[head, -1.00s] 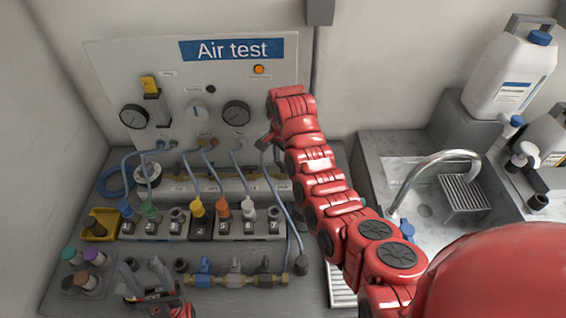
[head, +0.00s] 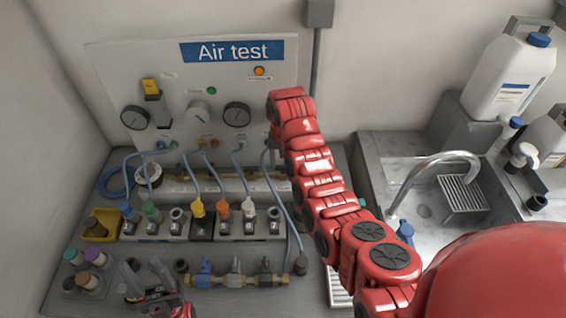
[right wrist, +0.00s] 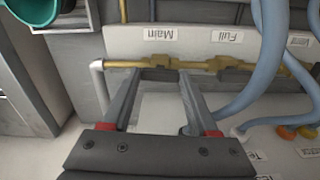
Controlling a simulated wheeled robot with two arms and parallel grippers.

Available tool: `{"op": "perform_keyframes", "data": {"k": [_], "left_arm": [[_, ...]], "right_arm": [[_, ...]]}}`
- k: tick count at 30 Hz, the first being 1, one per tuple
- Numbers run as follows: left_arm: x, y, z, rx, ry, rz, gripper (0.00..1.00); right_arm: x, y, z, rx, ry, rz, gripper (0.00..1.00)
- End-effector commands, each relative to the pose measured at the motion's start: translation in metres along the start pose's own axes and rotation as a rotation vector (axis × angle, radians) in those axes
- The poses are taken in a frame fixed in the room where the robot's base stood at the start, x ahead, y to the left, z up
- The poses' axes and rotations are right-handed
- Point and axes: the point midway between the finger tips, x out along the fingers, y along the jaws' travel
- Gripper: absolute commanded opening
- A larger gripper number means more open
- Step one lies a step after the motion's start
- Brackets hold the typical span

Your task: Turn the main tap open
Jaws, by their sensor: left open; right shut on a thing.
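The main tap (right wrist: 159,73) sits on a brass pipe below a "Main" label (right wrist: 160,34) in the right wrist view. My right gripper (right wrist: 163,84) is shut on it, with one finger on each side. In the head view my right gripper (head: 272,143) is mostly hidden by its red arm, at the right edge of the "Air test" panel (head: 180,75); the main tap is hidden there. My left gripper (head: 145,276) is open at the lower left, near the front row of fittings.
A green lamp (head: 211,90) and an orange lamp (head: 259,71) show on the panel, with two gauges (head: 237,115). Blue hoses (head: 186,165) run down to several coloured fittings. A brass manifold (head: 236,280) lies in front. A sink (head: 425,212) is at the right.

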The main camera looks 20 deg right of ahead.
Motion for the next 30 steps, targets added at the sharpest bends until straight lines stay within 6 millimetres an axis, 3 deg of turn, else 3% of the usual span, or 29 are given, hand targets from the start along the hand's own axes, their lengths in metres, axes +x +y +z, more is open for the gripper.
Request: {"op": "perform_keyframes", "data": {"k": [23,24,28,30], "left_arm": [[0.0005,0.0,-0.0001,0.0,0.0,0.0,0.5],[0.0006,0.0,-0.0001,0.0,0.0,0.0,0.5],[0.0005,0.0,-0.0001,0.0,0.0,0.0,0.5],[0.0005,0.0,-0.0001,0.0,0.0,0.0,0.5]], "right_arm": [[-0.0005,-0.0005,-0.0002,-0.097,0.001,0.0,0.04],[-0.0005,-0.0004,-0.0002,-0.096,0.001,0.0,0.67],[-0.0003,-0.0003,-0.0002,-0.096,0.001,0.0,0.9],[-0.0003,-0.0002,-0.0001,-0.095,0.001,0.0,0.9]]}}
